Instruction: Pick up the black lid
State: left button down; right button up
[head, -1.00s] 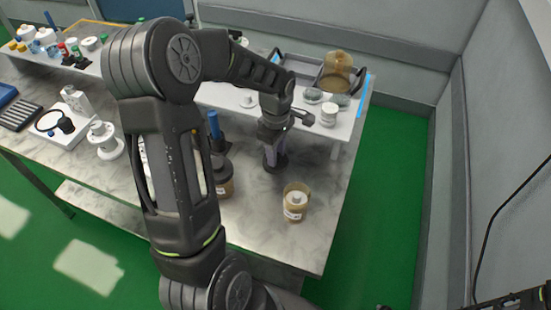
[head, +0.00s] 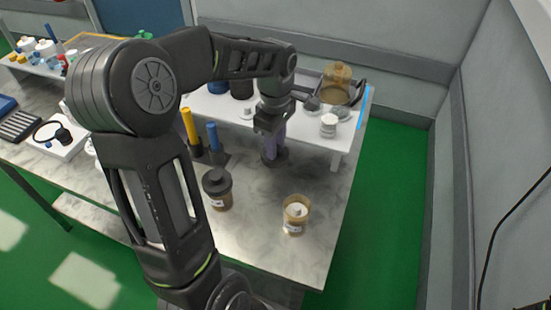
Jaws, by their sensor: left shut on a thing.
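The black lid (head: 275,159) is a dark round disc right of the middle of the head view, below my left gripper (head: 271,147). The lid appears to be just above the grey table; the exact gap is hard to tell. The fingers hide part of its top. An amber jar without a lid (head: 295,222) stands nearer to me, slightly right of the lid. My right gripper is not in view.
An amber jar with a dark lid (head: 218,197) stands left of my gripper. Behind it are a blue post (head: 212,138) and a yellow post (head: 190,127).

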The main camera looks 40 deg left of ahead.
pick_arm(q)
notch_tip(320, 180, up, 2)
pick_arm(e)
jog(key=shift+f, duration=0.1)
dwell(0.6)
